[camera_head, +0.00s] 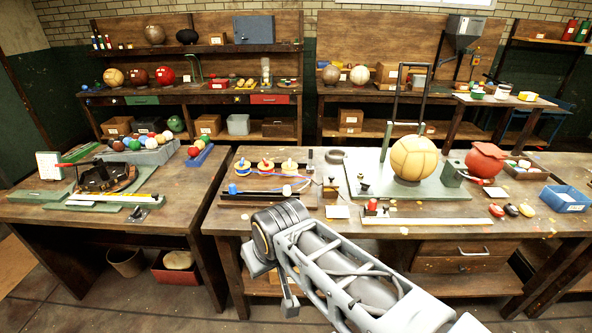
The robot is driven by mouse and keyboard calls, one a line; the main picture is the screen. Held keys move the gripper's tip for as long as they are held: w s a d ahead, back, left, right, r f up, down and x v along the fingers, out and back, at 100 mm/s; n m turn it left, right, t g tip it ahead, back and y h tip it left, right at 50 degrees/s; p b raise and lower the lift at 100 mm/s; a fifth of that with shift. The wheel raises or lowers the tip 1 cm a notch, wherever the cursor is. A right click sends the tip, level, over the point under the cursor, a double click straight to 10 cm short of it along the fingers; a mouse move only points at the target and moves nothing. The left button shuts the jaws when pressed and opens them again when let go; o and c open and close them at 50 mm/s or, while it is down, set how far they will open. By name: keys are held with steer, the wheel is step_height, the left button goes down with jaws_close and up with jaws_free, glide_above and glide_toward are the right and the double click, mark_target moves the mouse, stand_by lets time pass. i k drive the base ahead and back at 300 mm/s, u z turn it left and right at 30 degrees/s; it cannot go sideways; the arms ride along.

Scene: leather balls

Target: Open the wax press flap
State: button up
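No part in view is clearly marked as the wax press or its flap. A dark, low device with a ring-like body (105,178) sits on a green base on the left bench; I cannot tell whether it is the press. A tall black frame (407,95) stands on a grey-green plate on the right bench, behind a tan panelled ball (414,158). My arm reaches in from the bottom right and bends in front of the right bench. My gripper (288,298) points down below the bench edge, small and partly hidden; its finger opening cannot be made out.
The right bench (300,222) holds stacked rings, a white strip, a red ball-like pot (486,160) and a blue tray (565,198). The left bench has a grey tray of coloured balls (140,150). A gap separates the benches. Shelves stand behind.

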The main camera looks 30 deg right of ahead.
mark_target(331, 181)
steer(key=z, duration=0.1)
steer(key=i, duration=0.8)
steer(key=z, duration=0.85)
steer(key=i, duration=0.4)
steer(key=z, duration=0.45)
